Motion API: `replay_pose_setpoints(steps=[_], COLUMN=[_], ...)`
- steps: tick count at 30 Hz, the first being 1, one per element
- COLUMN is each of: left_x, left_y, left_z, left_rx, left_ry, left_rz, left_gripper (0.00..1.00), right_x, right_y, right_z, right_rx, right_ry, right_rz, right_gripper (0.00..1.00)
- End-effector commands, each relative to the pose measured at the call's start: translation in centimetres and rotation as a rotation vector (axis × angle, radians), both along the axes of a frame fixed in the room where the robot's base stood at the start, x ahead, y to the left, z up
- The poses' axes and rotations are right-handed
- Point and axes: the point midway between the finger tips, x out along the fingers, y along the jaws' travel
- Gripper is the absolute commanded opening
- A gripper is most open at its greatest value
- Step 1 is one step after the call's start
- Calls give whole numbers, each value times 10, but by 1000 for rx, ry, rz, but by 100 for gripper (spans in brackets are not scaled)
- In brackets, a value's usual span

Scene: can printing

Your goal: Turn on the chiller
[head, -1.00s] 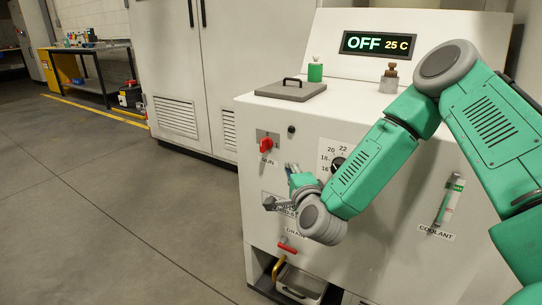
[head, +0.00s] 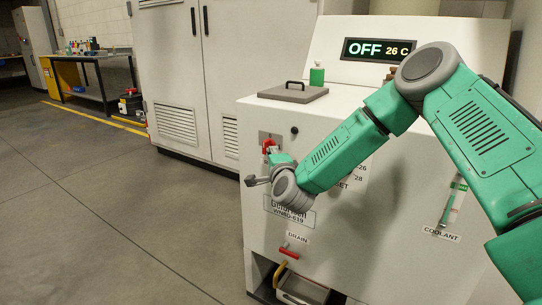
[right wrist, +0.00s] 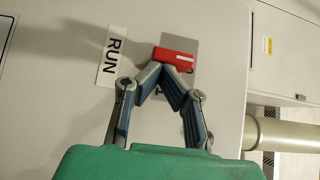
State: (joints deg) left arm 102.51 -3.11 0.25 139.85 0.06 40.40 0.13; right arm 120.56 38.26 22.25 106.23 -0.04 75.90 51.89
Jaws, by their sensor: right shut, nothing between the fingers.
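The chiller (head: 350,235) is a white cabinet. Its display (head: 378,50) reads OFF and 26 C. A red switch handle (head: 267,145) sits on a grey plate at the upper left of its front. It also shows in the right wrist view as a red bar (right wrist: 175,58) on the grey plate (right wrist: 186,82), beside a RUN label (right wrist: 113,56). My right gripper (head: 270,156) is shut and empty, its tips right at the red handle. In the right wrist view its fingertips (right wrist: 160,70) meet at the handle's edge; contact is hard to tell. My left gripper is out of view.
A flat lid with a handle (head: 293,92) and a green-topped fitting (head: 317,76) are on the chiller's top. A red drain handle (head: 288,253) is low on the front. My arm covers part of the dial. The floor at left is clear.

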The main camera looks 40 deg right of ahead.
Motion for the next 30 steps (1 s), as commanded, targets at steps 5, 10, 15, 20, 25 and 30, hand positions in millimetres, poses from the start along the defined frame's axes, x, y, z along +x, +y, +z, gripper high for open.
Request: replay_pose_setpoints(steps=[5,10,15,20,25,30], left_x=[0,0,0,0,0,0], left_y=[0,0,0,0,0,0], left_z=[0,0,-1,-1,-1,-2], left_rx=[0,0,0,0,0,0], left_ry=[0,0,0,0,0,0], left_rz=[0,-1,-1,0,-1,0], left_gripper=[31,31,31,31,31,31], right_x=[1,1,1,1,2,4], right_y=[0,0,2,2,2,2], right_z=[-1,-2,-2,-3,-5,-8], right_rx=[1,1,-1,0,1,1], right_ry=[0,0,-1,0,0,0], right_rz=[3,2,2,2,3,2], right_gripper=[0,0,0,0,0,0])
